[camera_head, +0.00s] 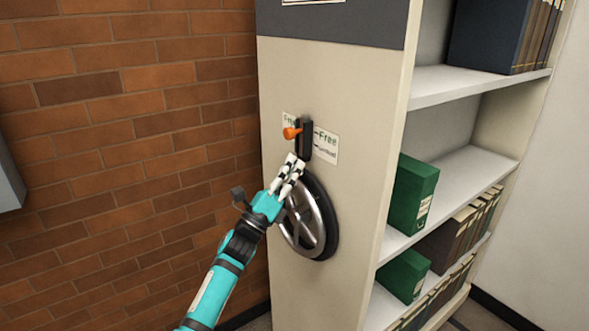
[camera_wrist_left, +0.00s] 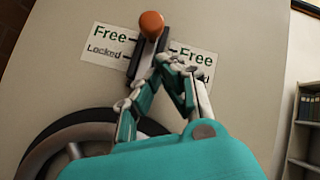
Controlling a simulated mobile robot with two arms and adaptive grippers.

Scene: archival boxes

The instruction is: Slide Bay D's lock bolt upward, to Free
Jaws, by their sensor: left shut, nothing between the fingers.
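The lock bolt's orange knob (camera_head: 291,132) sticks out from a dark upright slot plate (camera_head: 307,140) on the cream end panel. The knob shows at the top of the wrist view (camera_wrist_left: 152,24), at the upper part of the slot. Labels reading Free and Locked (camera_head: 327,145) flank the slot; the knob appears about level with the Free mark. My left gripper (camera_head: 293,164) is shut and empty just below the knob, its fingertips in front of the slot's lower end. In the wrist view, the fingertips (camera_wrist_left: 168,64) are apart from the knob and partly hide the right label.
A round handwheel (camera_head: 325,215) sits on the panel directly below the slot, close behind my gripper. Open shelves with green boxes (camera_head: 410,193) and dark volumes are at the right. A brick wall (camera_head: 130,130) stands at the left.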

